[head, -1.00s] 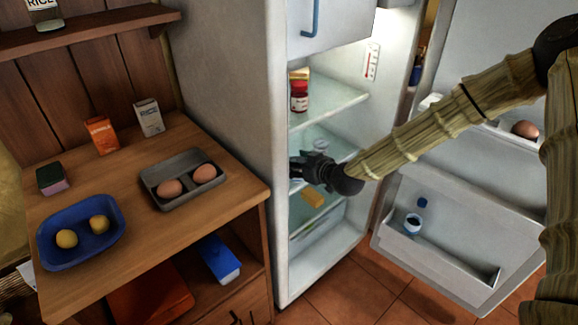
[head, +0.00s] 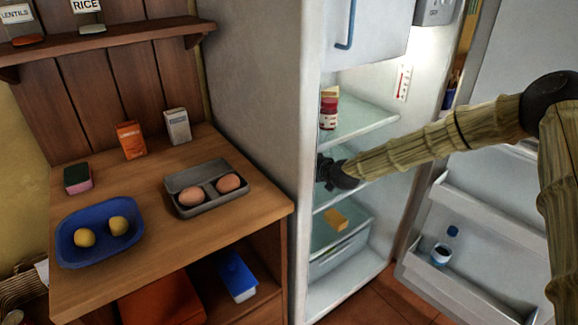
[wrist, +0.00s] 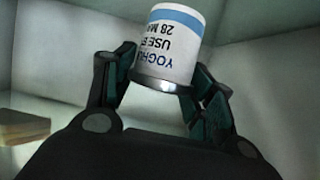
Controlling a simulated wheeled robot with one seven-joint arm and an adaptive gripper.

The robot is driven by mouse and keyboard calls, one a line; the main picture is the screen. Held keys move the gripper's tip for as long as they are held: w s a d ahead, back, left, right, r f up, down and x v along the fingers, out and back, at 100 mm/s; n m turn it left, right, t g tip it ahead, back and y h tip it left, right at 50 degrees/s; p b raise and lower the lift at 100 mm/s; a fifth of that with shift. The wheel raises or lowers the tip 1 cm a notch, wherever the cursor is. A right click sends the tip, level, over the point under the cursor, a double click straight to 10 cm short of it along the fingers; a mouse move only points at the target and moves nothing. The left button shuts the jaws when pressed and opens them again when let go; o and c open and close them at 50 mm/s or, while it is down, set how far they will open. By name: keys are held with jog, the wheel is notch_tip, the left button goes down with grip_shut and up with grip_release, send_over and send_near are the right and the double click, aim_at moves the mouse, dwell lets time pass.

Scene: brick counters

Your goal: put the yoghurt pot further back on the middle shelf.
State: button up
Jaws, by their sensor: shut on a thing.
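The yoghurt pot (wrist: 170,45) is white with a blue band and dark lettering, which reads upside down in the wrist view. My gripper (wrist: 165,72) is shut on it, with one finger on each side. In the head view my gripper (head: 324,172) is inside the open fridge, at the height of the middle shelf (head: 348,194), partly behind the fridge's left side wall. The pot is hidden there. I cannot tell whether the pot touches the shelf.
A red-labelled jar (head: 328,113) stands on the shelf above. A yellow block (head: 335,219) lies below the middle shelf. The open fridge door (head: 470,215) is on the right, with a bottle (head: 442,253) in its bin. The counter (head: 180,225) is on the left.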

jog(key=w+a, duration=0.2)
jog(key=w, duration=0.1)
jog(key=w+a, duration=0.2)
jog(key=shift+w, duration=0.15)
jog(key=shift+f, duration=1.75)
jog(key=o, duration=1.2)
jog(key=shift+d, duration=0.1)
jog(key=v, duration=1.2)
